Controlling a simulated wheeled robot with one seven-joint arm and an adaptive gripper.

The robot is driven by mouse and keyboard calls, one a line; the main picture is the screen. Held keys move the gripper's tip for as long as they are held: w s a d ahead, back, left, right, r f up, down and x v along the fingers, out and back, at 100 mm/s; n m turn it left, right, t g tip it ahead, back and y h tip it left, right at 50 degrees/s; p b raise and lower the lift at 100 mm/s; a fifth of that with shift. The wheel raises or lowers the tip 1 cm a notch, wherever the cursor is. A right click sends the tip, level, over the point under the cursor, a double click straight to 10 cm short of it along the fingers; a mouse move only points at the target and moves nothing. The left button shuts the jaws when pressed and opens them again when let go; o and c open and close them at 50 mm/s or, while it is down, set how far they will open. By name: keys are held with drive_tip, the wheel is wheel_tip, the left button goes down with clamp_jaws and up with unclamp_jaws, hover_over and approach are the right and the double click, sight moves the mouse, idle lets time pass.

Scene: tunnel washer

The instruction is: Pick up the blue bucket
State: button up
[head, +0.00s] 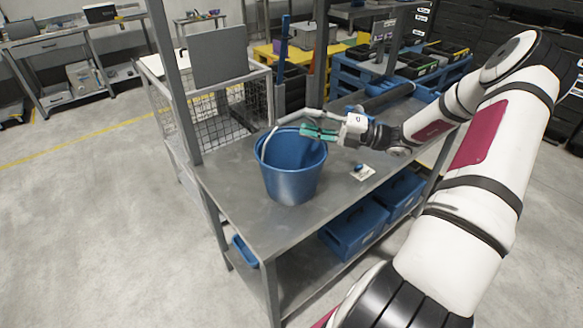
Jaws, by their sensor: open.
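The blue bucket (290,178) stands upright on the grey metal table (228,196), near its left end. I cannot tell whether the fingers touch the handle or the rim. The inside of the bucket is partly hidden by the near wall.
A small blue item on a white card (361,171) lies right of the bucket. Blue bins (354,229) sit on the shelf below. A wire cage cart (222,118) stands behind left. A table post (174,75) rises left of the bucket. Floor at left is clear.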

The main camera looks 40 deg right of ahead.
sight(292, 118)
drive_tip(key=shift+x, duration=2.75)
drive_tip(key=shift+r, duration=0.15)
clamp_jaws()
